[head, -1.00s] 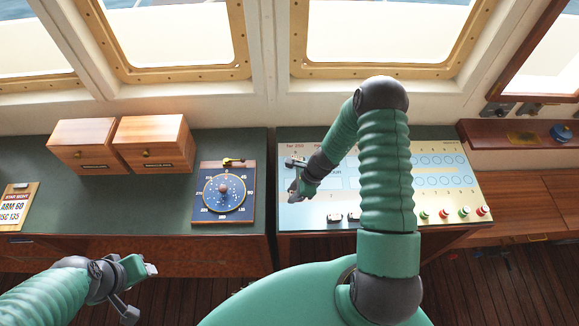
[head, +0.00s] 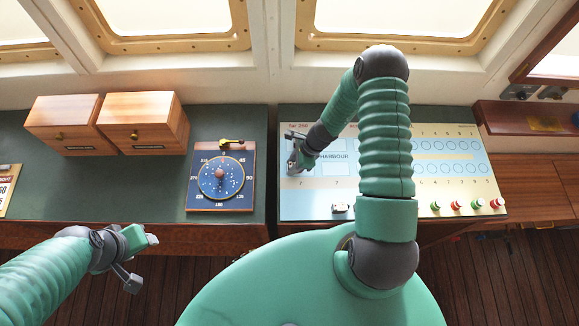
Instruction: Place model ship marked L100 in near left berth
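My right gripper (head: 292,155) reaches over the far left part of the chart panel (head: 312,205), pointing left. Its fingers look spread, around or beside a small grey model ship (head: 296,135), partly hidden by the gripper; I cannot tell if they touch. Another small pale model ship (head: 340,208) sits at the panel's near edge, left of my arm. No L100 marking is legible on either. Outlined berths marked on the panel include a near left one (head: 297,184), which looks empty. My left gripper (head: 140,262) is open and empty, in front of the counter.
A blue dial board (head: 235,204) lies left of the panel across a gap. Two wooden drawer boxes (head: 140,125) stand further left. My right arm hides the panel's middle.

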